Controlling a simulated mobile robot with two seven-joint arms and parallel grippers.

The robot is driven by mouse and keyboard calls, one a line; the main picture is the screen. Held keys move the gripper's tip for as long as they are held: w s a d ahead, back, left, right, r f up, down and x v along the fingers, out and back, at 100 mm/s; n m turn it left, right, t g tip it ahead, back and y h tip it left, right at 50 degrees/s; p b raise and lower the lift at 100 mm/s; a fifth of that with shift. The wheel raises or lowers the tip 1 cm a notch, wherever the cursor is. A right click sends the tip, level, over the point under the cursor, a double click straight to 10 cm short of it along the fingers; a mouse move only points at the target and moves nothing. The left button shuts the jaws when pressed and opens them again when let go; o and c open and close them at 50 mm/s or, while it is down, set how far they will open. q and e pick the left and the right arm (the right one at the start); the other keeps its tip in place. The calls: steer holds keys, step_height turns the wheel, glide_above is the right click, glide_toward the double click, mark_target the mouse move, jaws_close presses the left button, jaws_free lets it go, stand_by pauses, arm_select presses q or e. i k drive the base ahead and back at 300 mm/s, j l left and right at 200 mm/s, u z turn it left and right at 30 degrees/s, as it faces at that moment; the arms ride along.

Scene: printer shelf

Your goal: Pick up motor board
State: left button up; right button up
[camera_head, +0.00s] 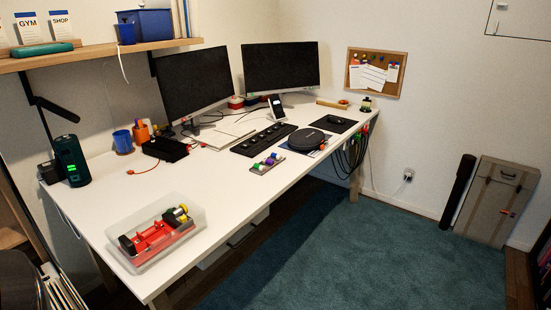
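No thing in view is clearly marked as the motor board. A small grey board (267,164) with purple and green parts on it lies near the desk's front edge, in front of the keyboard. A clear plastic tray (192,248) at the near end of the desk holds a red device (157,238) with black and yellow parts. I cannot tell whether either is the motor board. Neither of my grippers shows in the head view.
The white desk (110,187) runs away to the right, with free room between the tray and the grey board. It bears two monitors (193,82), a black keyboard (263,139), a round black device (306,139) and a dark speaker (71,160). Teal carpet (330,245) lies clear in front.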

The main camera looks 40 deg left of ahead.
mark_target(170, 222)
steer(key=u, duration=2)
